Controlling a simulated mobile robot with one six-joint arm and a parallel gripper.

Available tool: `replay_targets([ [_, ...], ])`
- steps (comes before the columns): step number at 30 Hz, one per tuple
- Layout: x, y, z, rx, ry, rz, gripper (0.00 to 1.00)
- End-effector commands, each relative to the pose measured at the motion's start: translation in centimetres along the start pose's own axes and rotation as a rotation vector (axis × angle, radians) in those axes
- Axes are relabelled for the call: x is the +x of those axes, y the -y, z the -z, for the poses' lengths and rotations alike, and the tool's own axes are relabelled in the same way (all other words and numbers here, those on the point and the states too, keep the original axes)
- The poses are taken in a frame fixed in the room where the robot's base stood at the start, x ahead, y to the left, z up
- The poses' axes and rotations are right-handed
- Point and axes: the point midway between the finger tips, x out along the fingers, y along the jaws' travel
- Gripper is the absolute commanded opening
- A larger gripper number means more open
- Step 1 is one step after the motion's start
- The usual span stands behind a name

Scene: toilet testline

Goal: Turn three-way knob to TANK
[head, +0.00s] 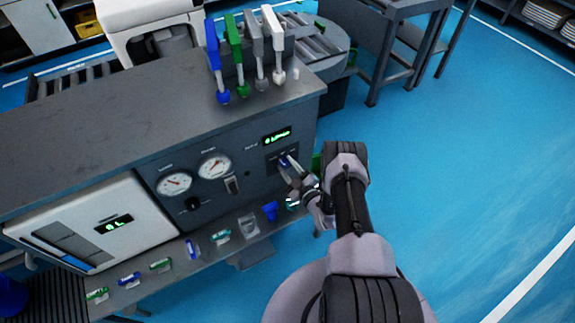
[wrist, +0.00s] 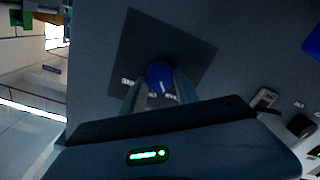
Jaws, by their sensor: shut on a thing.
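The blue three-way knob (wrist: 159,74) sits on a dark square plate (wrist: 140,40) on the grey panel. My gripper (wrist: 160,86) is shut on the knob, one finger on each side of it. A pale pointer mark on the knob faces the lower part of the wrist picture. Small white labels lie around the knob's lower side, too small to read. In the head view my gripper (head: 287,166) reaches the panel's right end, and only a bit of the blue knob (head: 283,160) shows.
A green-lit display (head: 277,136) sits above the knob. Two round gauges (head: 214,167), a switch (head: 231,184) and a black knob (head: 192,204) are to its left. Below, a ledge carries several small fittings. Several coloured handles (head: 234,50) stand on the bench top. Open blue floor lies to the right.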

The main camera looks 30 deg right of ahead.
Motion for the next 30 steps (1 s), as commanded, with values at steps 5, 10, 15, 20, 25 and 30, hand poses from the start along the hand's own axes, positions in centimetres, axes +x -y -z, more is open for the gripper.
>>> replay_targets([
  [5,-0.09,0.11,-0.04,-0.090,0.008,0.001,0.00],
  [10,-0.09,0.15,-0.07,-0.149,0.011,0.001,0.00],
  [15,-0.09,0.18,-0.09,-0.178,0.012,0.001,0.00],
  [20,-0.09,0.19,-0.11,-0.186,0.013,0.000,0.00],
  [25,-0.10,0.19,-0.12,-0.186,0.013,0.000,0.00],
  [30,-0.10,0.18,-0.12,-0.185,0.013,0.000,0.46],
])
